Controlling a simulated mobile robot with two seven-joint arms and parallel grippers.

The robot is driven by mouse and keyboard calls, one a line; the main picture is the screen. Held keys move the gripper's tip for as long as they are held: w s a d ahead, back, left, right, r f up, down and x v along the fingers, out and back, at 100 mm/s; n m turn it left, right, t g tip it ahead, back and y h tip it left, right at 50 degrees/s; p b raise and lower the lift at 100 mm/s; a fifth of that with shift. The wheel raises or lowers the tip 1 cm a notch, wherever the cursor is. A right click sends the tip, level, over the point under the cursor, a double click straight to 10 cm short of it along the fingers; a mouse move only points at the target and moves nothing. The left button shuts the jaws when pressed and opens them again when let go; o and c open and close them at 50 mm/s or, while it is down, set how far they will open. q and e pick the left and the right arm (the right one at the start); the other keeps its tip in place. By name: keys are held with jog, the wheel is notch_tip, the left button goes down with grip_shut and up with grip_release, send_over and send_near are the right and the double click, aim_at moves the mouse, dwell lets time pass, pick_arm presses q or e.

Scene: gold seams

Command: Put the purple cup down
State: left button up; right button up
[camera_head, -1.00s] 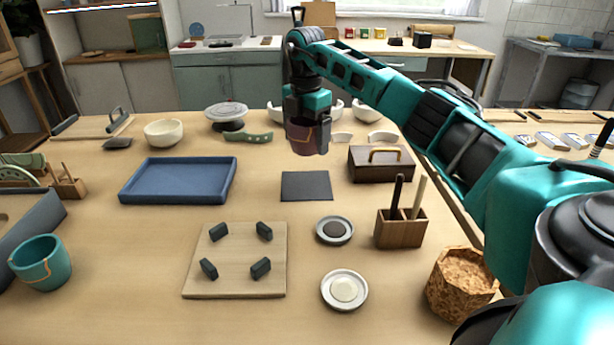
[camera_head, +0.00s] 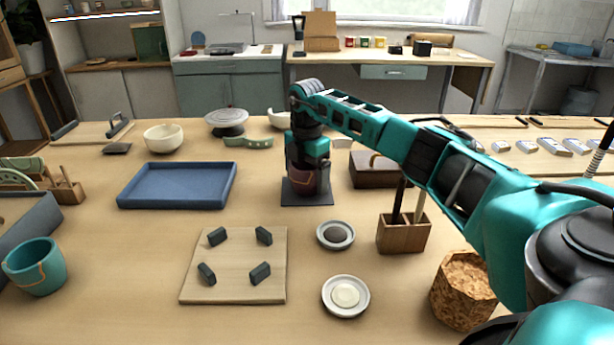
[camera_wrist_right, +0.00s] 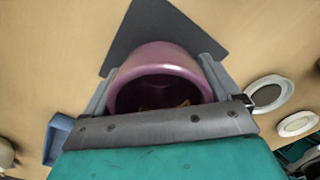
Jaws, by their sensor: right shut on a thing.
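The purple cup (camera_head: 304,184) is upright over the dark square mat (camera_head: 292,200) in the head view, at the middle of the table. It has gold seams. My right gripper (camera_head: 307,178) is shut on it from above and hides its upper part. In the right wrist view the purple cup (camera_wrist_right: 160,72) sits between the two fingers, with the dark mat (camera_wrist_right: 150,28) beyond and beneath it. I cannot tell whether the cup's base touches the mat. My left gripper is not in view.
A blue tray (camera_head: 178,186) lies left of the mat. A wooden box (camera_head: 372,172) and a brush holder (camera_head: 403,235) stand to the right. A wooden board with dark pegs (camera_head: 238,290) and two small dishes (camera_head: 335,235) are nearer. A teal cup (camera_head: 36,268) stands far left.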

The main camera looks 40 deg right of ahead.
jog(key=o, duration=0.7)
jog(key=shift+f, duration=0.1)
notch_tip(320, 180, up, 12)
jog(key=shift+r+p, duration=0.15)
jog(key=shift+p, duration=0.95)
jog(key=shift+r, duration=0.1)
